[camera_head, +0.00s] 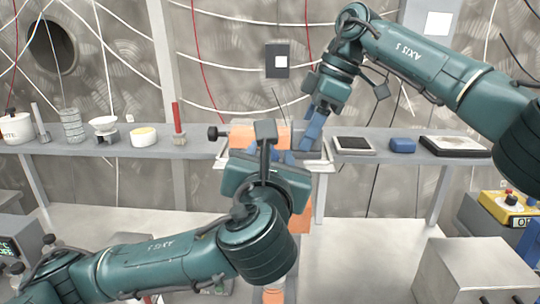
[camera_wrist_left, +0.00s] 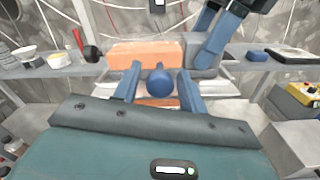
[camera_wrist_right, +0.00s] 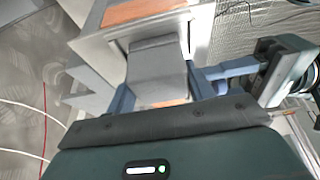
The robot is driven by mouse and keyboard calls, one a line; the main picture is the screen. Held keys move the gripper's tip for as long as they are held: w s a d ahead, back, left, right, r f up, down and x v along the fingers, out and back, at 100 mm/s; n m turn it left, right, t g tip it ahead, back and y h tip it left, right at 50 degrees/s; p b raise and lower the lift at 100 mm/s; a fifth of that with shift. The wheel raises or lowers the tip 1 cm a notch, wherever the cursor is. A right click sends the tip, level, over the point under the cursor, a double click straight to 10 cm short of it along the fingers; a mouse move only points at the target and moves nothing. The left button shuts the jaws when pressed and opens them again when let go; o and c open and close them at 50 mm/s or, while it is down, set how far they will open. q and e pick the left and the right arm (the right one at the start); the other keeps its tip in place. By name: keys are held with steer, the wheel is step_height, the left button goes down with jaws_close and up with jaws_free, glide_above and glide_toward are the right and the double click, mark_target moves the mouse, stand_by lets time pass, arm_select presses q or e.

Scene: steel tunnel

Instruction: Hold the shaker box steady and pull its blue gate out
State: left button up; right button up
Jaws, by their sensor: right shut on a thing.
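The shaker box stands on the grey shelf in the middle; its orange part (camera_head: 244,134) shows in the head view, mostly behind my left arm. In the left wrist view, the orange part (camera_wrist_left: 145,53) sits left of a grey part (camera_wrist_left: 205,58). A round blue knob (camera_wrist_left: 161,82), seemingly the gate's, faces my left gripper (camera_wrist_left: 157,92). The left fingers are open, one on each side of the knob, with gaps visible. My right gripper (camera_head: 314,132) comes from above and is shut on the grey part (camera_wrist_right: 158,70) of the box. The gate's plate is hidden.
To the right are a dark tray (camera_head: 353,144), a blue block (camera_head: 402,145) and a flat case (camera_head: 456,147). The shelf's front edge is near my left gripper.

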arm_select(q)
steer(key=shift+o, duration=0.6)
steer(key=shift+s, duration=0.1)
steer(key=s, duration=1.1)
steer(key=shift+s, duration=0.4)
arm_select(e)
steer(key=o, duration=1.2)
steer(key=shift+c, duration=0.2)
